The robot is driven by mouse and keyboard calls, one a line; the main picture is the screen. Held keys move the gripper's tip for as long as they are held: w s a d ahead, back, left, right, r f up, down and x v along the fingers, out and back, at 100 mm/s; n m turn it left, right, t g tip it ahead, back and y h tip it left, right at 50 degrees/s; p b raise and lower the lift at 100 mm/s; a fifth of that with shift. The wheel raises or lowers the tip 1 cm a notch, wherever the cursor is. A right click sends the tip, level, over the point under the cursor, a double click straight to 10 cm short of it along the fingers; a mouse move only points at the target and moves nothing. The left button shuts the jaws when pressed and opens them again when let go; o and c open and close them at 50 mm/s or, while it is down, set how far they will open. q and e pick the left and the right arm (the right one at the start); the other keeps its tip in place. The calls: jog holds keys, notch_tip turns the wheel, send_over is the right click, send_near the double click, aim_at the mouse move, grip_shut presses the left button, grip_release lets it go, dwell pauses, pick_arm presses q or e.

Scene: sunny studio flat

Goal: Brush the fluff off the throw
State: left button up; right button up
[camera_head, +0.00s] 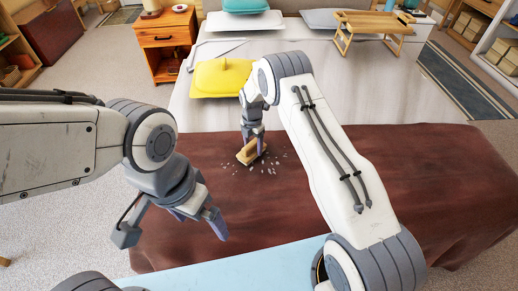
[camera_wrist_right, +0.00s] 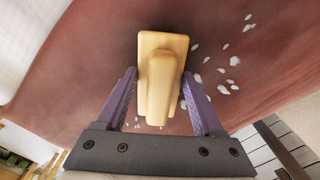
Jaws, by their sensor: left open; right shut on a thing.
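The brown throw (camera_head: 360,165) lies across the bed. It also fills most of the right wrist view (camera_wrist_right: 95,50). White fluff (camera_head: 272,165) is scattered on it in several small bits, mostly right of the brush in the right wrist view (camera_wrist_right: 234,61). My right gripper (camera_head: 256,148) is shut on the handle of a wooden brush (camera_head: 245,155), which is at the throw among the fluff. The brush's pale wooden back shows in the right wrist view (camera_wrist_right: 162,42); its underside is hidden. My left gripper (camera_head: 172,230) is open and empty over the throw's left part.
A wooden bed tray (camera_head: 376,27) and pillows are at the bed's head. An orange nightstand (camera_head: 168,40) stands at the back left. A pale blue surface (camera_head: 210,267) is in front.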

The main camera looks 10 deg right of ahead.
jog(key=shift+s+d+p, duration=0.1)
jog(key=shift+s+d, duration=0.05)
jog(key=shift+d, duration=0.9)
jog(key=shift+s+d+p, duration=0.1)
jog(key=shift+s+d, duration=0.1)
jog(key=shift+d, duration=0.8)
jog(key=shift+s+d+p, duration=0.1)
jog(key=shift+s+d, duration=0.05)
jog(key=shift+d, duration=0.9)
jog(key=shift+s+d, duration=0.15)
jog(key=shift+d, duration=0.85)
jog(key=shift+s+d, duration=0.2)
jog(key=shift+d, duration=0.8)
jog(key=shift+s+d, duration=0.15)
jog(key=shift+d, duration=0.85)
jog(key=shift+s+a+p, duration=0.2)
jog(key=shift+s+p, duration=0.65)
jog(key=shift+s, duration=0.15)
jog(key=shift+s+a+p, duration=0.2)
jog(key=shift+s+p, duration=0.35)
jog(key=shift+s, duration=0.6)
jog(key=shift+s+a+p, duration=0.2)
jog(key=shift+s+p, duration=0.35)
jog(key=shift+s, duration=0.6)
jog(key=shift+f, duration=0.1)
